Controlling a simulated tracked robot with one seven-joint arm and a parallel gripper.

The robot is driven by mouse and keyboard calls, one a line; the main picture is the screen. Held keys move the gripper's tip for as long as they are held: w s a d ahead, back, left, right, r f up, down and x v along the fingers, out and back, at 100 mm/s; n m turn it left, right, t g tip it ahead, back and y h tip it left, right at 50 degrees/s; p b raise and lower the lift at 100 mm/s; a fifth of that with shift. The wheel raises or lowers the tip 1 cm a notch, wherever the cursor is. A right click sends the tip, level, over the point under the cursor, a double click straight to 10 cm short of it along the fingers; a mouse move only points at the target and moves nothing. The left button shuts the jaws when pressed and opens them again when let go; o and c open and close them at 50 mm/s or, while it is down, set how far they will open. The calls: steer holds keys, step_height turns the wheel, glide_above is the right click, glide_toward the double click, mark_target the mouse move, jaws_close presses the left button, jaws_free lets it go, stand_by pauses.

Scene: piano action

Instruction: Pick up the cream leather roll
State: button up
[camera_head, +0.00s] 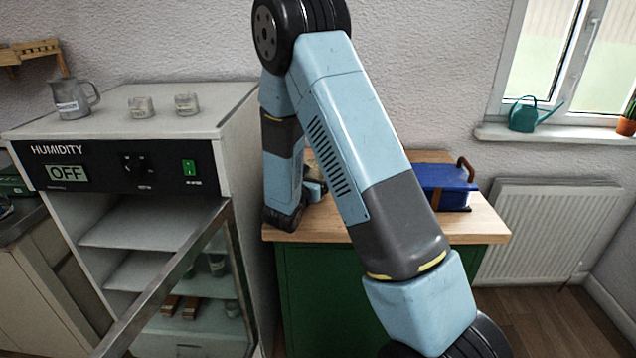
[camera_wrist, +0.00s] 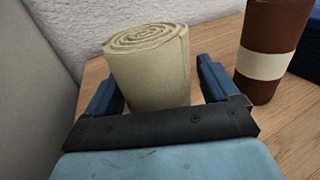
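The cream leather roll (camera_wrist: 150,72) stands upright on the wooden top, its spiral end facing up, in the wrist view. My gripper (camera_wrist: 158,82) is open, with one blue finger on each side of the roll. A narrow gap shows between the roll and the right finger; I cannot tell whether the left finger touches it. The roll's lower front is hidden behind the gripper's dark crossbar. In the head view my arm hides most of the roll, and a small beige patch (camera_head: 312,160) beside my gripper may be part of it.
A brown cylinder with a cream band (camera_wrist: 268,55) stands just right of my gripper. A blue box with a brown handle (camera_head: 445,183) sits at the right of the wooden-topped green cabinet (camera_head: 480,228). The humidity cabinet (camera_head: 235,150) stands to the left, its glass door open.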

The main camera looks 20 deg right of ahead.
steer(key=c, duration=1.1)
steer(key=shift+o, duration=0.2)
